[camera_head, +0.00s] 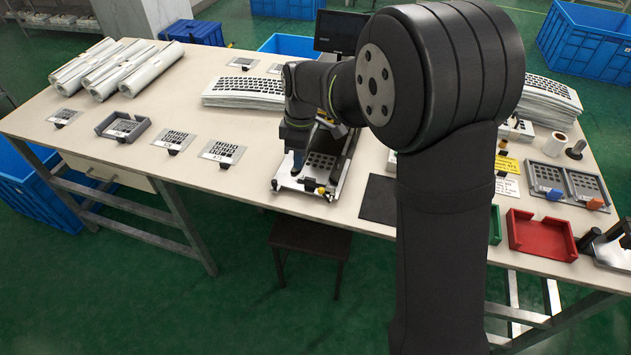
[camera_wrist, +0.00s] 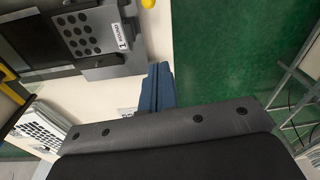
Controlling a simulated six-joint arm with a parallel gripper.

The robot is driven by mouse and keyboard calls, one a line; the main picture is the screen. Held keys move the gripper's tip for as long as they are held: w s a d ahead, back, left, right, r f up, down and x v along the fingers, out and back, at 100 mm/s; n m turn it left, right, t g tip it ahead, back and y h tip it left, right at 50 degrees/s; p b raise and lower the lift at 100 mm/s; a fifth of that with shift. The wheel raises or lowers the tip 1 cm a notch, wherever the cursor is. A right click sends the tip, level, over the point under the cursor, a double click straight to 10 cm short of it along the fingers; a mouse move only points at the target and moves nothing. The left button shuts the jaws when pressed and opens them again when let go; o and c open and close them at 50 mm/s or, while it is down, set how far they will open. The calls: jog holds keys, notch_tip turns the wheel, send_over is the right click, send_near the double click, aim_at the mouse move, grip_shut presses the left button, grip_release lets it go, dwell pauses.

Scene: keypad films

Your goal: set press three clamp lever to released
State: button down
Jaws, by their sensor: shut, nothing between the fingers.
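A press (camera_head: 317,180) with a metal base stands at the table's front edge, partly hidden behind my arm. A dark keypad film with round keys lies in it, and small black and yellow parts show at its front. In the wrist view, a press bed (camera_wrist: 50,75) with a dark keypad (camera_wrist: 85,33) and a small white label fills the upper left; I cannot read the label surely. A yellow knob (camera_wrist: 148,3) shows at the top edge. My gripper (camera_wrist: 160,85) is shut and empty, beside the press bed. I cannot tell which part is the clamp lever or its position.
A black mat (camera_head: 379,199) lies right of the press. Several keypad films lie at left, near a grey tray (camera_head: 123,127). A red tray (camera_head: 541,235) and another device (camera_head: 612,245) stand at right. My arm blocks much of the middle right.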

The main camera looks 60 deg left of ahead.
aim_at(327, 191)
jog(key=f, duration=1)
jog(key=shift+s, duration=0.35)
jog(key=shift+w+d+r, duration=0.2)
jog(key=shift+w+d, duration=0.15)
jog(key=shift+w, duration=0.15)
jog(key=shift+w+d+r, duration=0.2)
jog(key=shift+w+d, duration=0.15)
jog(key=shift+w, duration=0.15)
jog(key=shift+w+d+r, duration=0.15)
jog(key=shift+w+d, duration=0.25)
jog(key=shift+w, duration=0.15)
